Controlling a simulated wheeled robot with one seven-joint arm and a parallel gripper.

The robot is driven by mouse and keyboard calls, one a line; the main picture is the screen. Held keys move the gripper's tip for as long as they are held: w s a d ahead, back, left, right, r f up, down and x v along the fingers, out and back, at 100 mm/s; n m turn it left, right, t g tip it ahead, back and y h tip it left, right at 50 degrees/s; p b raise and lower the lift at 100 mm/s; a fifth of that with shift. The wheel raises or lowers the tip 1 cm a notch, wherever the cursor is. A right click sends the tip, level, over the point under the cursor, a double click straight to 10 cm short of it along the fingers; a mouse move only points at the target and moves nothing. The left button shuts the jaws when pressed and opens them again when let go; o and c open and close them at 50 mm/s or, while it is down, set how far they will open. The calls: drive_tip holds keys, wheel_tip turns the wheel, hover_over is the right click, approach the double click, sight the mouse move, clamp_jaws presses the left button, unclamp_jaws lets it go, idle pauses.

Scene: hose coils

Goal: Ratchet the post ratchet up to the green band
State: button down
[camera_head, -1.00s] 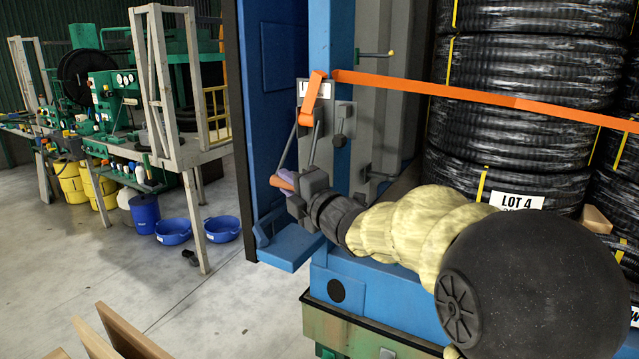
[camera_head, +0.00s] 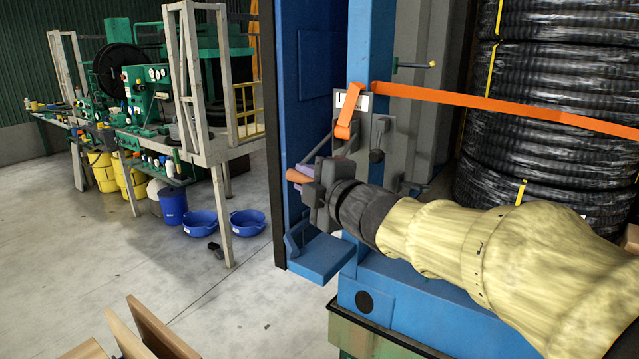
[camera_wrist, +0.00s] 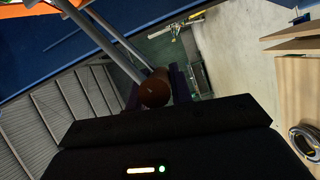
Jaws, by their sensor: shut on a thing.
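The post ratchet (camera_head: 382,135) is a grey mechanism on the blue post (camera_head: 362,45), with an orange strap (camera_head: 480,100) running from it to the right. Its handle has two grey rods and an orange-brown grip (camera_head: 297,177). My gripper (camera_head: 308,178) is shut on this grip, out to the left of the post and a little below the ratchet. In the wrist view the round brown end of the grip (camera_wrist: 155,92) sits between the dark purple finger pads, with the rods running to the upper left. I cannot make out a green band in either view.
Black hose coils (camera_head: 560,100) stand stacked at the right behind the strap. A blue ledge (camera_head: 322,258) juts out below my gripper. A workbench (camera_head: 130,140) and blue tubs (camera_head: 247,222) stand at the left. Wooden boards (camera_head: 155,330) are at the lower front.

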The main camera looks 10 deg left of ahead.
drive_tip(key=shift+s+a+r, duration=0.1)
drive_tip(key=shift+s+r, duration=0.05)
drive_tip(key=shift+r, duration=0.3)
drive_tip(key=shift+s+a+r, duration=0.1)
drive_tip(key=shift+r, duration=0.35)
drive_tip(key=shift+d, duration=0.1)
